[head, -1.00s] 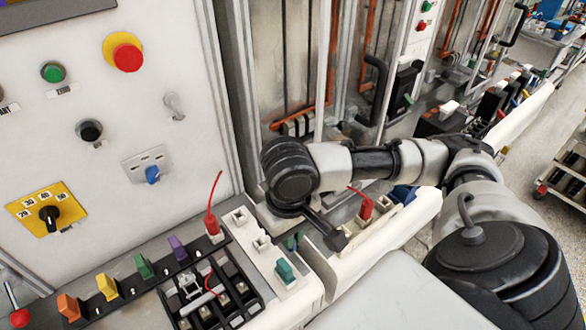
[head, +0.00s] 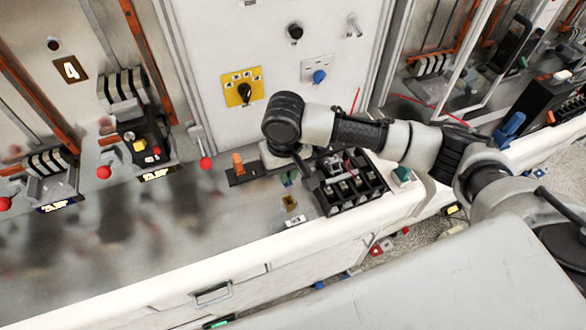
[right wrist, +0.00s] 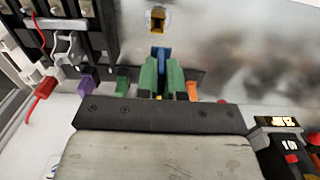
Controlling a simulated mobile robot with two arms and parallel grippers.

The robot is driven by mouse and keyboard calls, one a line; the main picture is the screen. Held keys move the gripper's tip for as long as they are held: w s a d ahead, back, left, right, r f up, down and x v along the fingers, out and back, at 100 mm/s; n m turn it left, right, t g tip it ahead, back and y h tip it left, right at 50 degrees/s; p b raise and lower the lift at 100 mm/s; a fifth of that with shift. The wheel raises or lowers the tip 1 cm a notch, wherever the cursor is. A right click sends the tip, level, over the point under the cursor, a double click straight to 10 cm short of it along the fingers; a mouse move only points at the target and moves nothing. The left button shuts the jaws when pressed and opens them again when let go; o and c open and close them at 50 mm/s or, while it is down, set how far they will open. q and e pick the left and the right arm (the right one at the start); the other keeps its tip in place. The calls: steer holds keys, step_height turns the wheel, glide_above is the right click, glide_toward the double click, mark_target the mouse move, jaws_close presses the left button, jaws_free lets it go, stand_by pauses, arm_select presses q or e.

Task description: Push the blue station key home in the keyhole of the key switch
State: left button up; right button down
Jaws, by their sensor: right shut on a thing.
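My right gripper (head: 290,179) points down over the bench in the head view, left of the black fuse block. In the right wrist view its two green fingertips (right wrist: 162,80) are shut on the blue station key (right wrist: 162,60). Most of the key is hidden between the fingers. The key switch shows as a brass-coloured piece with a dark keyhole (right wrist: 157,22) beyond the key in the wrist view, with a visible gap in the picture. In the head view the key switch (head: 290,203) is just below the gripper, above a white label. My left gripper is not in view.
A rack holds coloured keys, with an orange key (head: 238,163) at its left end and a purple key (right wrist: 87,85) in the wrist view. The black fuse block (head: 350,182) stands close on the right. A red-knobbed lever (head: 206,162) is at left. The bench further left is clear in front.

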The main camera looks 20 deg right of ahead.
mark_target(288, 185)
steer(key=shift+d+f, duration=0.1)
steer(key=shift+d, duration=0.35)
steer(key=shift+a+p, duration=0.15)
steer(key=shift+p, duration=0.25)
steer(key=shift+a+r+p, duration=0.1)
steer(key=shift+r+p, duration=0.15)
steer(key=shift+p, duration=0.15)
step_height(288, 185, down, 4)
steer(key=shift+r+b, duration=0.1)
steer(key=shift+b, duration=0.65)
steer(key=shift+f+b, duration=0.35)
steer(key=shift+f, duration=0.85)
arm_select(q)
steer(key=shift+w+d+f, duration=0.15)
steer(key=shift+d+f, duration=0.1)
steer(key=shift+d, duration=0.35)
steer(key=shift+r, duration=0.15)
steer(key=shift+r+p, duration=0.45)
steer(key=shift+p, duration=0.15)
